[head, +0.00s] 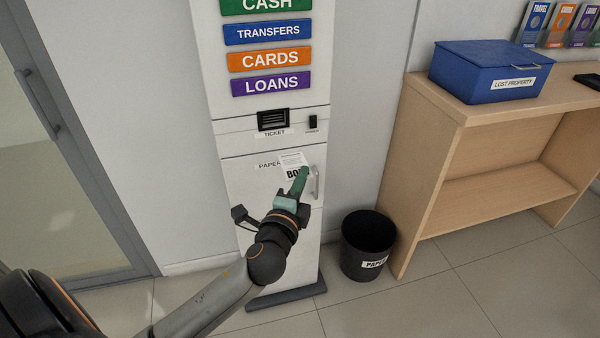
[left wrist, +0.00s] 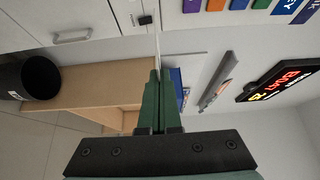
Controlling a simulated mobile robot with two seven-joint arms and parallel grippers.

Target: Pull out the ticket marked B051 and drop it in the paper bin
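The white ticket (head: 292,160) is clear of the slot and hangs in front of the machine's lower door. Its print starts "B0"; the rest is hidden behind my fingers. My left gripper (head: 301,174) is shut on it. In the left wrist view the green fingers (left wrist: 155,78) are close together, with the ticket seen almost edge-on at their tips. The ticket slot (head: 273,119) is above, over a "TICKET" label. The black paper bin (head: 367,247) stands on the floor right of the machine, and also shows in the left wrist view (left wrist: 40,78). My right gripper is out of view.
The ticket machine (head: 235,140) has a door handle (head: 316,182) close right of my gripper. A wooden shelf unit (head: 420,150) stands right of the bin, with a blue lost property box (head: 480,75) on top. A glass door (head: 70,180) is at left.

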